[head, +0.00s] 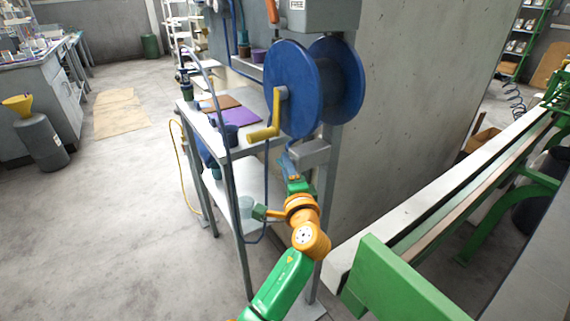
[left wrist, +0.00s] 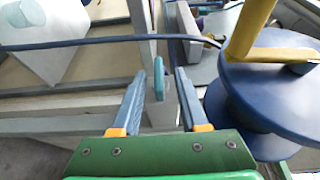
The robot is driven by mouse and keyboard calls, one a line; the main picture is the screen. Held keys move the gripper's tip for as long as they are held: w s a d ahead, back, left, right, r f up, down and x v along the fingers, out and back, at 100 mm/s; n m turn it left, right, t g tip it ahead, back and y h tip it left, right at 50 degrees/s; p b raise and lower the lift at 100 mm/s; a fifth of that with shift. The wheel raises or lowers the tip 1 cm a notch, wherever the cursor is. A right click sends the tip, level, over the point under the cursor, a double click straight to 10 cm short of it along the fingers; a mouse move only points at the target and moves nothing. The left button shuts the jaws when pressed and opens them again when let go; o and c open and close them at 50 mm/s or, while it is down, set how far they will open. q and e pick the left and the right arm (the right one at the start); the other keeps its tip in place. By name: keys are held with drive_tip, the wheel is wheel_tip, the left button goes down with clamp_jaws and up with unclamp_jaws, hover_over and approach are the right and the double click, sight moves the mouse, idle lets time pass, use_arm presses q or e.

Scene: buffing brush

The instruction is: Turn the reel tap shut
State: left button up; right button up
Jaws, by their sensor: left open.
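The blue hose reel (head: 292,88) with a yellow crank handle (head: 264,131) is mounted on the metal stand. It also shows at the right of the left wrist view (left wrist: 262,110). A small teal upright piece (left wrist: 158,80), which looks like the tap handle, stands between my left fingers in the left wrist view. My left gripper (head: 290,162) is just below the reel. In the left wrist view its two blue fingers (left wrist: 160,98) are apart, one on each side of the teal piece. Contact cannot be told. In the head view the tap is hidden. My right gripper is out of view.
A blue hose (left wrist: 80,43) crosses the left wrist view beyond the fingers. The stand's shelf (head: 205,122) holds purple and brown pads. A green-framed bench (head: 395,285) is close on the right. A grey wall (head: 425,110) is behind. Open floor lies to the left.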

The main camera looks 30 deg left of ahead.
use_arm(q)
drive_tip(key=shift+x, duration=1.05)
clamp_jaws()
drive_tip(key=shift+f, duration=0.1)
